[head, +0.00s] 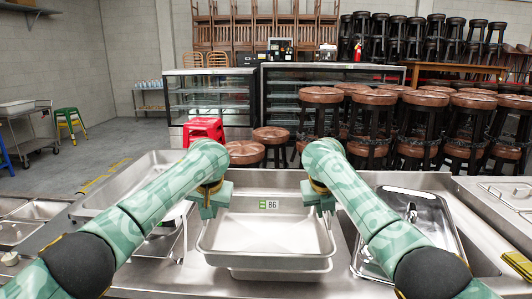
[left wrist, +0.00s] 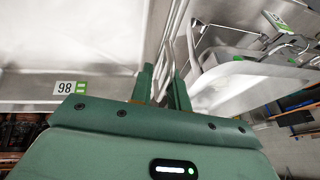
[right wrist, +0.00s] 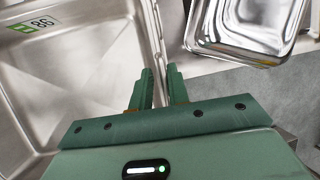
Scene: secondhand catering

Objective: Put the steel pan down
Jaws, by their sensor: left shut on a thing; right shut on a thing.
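The steel pan (head: 265,238) is a shallow rectangular tray with a label reading 86 on its far wall. It is level at the centre of the head view, over the steel counter. My left gripper (head: 210,207) is shut on its left rim, and my right gripper (head: 320,205) is shut on its right rim. The pan also shows in the left wrist view (left wrist: 95,35) and the right wrist view (right wrist: 85,75). A second steel edge (head: 280,273) shows just below the pan's near side; whether the pan touches it I cannot tell.
A shiny steel pan (head: 405,205) lies to the right of my right gripper. Another large steel container (head: 125,185) is on the left. Steel counter (head: 330,283) surrounds the pan. Brown-topped stools (head: 370,97) and a red step stool (head: 204,130) stand beyond the counter.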

